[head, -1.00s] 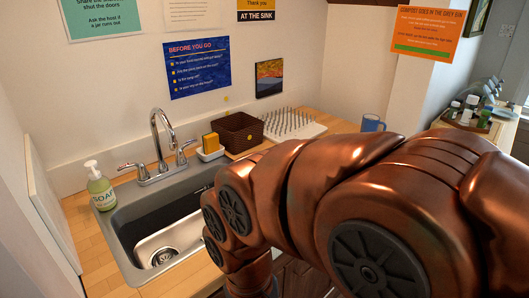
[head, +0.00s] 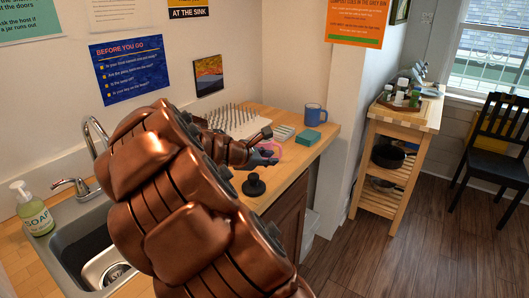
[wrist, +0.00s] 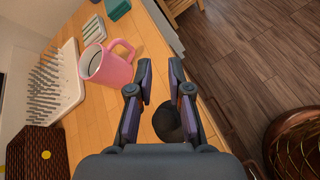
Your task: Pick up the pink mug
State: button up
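The pink mug (wrist: 117,71) stands on the wooden counter in the wrist view, with its handle toward the right. In the head view only part of the pink mug (head: 275,150) shows, behind my gripper (head: 264,158). In the wrist view my gripper (wrist: 160,80) is open, its two fingers apart with nothing held between them. The mug lies to the left of the left finger, apart from it. A black round object (wrist: 168,123) shows below, between and under the fingers.
The black object (head: 254,186) stands near the counter's front edge. The sink (head: 80,245) is left; a wooden cart (head: 388,150) stands right, beyond open floor.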

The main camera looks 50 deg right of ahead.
aim_at(280, 152)
jog(key=w+d+f+n, duration=0.1)
jog(key=w+d+n, duration=0.1)
jog(key=w+d+f+n+t, duration=0.1)
jog(key=w+d+f+n, duration=0.1)
jog(key=d+n, duration=0.1)
jog(key=w+d+f+n+h, duration=0.1)
jog(key=w+d+n, duration=0.1)
jog(key=d, duration=0.1)
jog(key=shift+w+f, duration=0.1)
jog(key=shift+f, duration=0.25)
jog(key=shift+p+x, duration=0.6)
jog(key=shift+x, duration=3.25)
jog(key=shift+w, duration=0.15)
grip_shut()
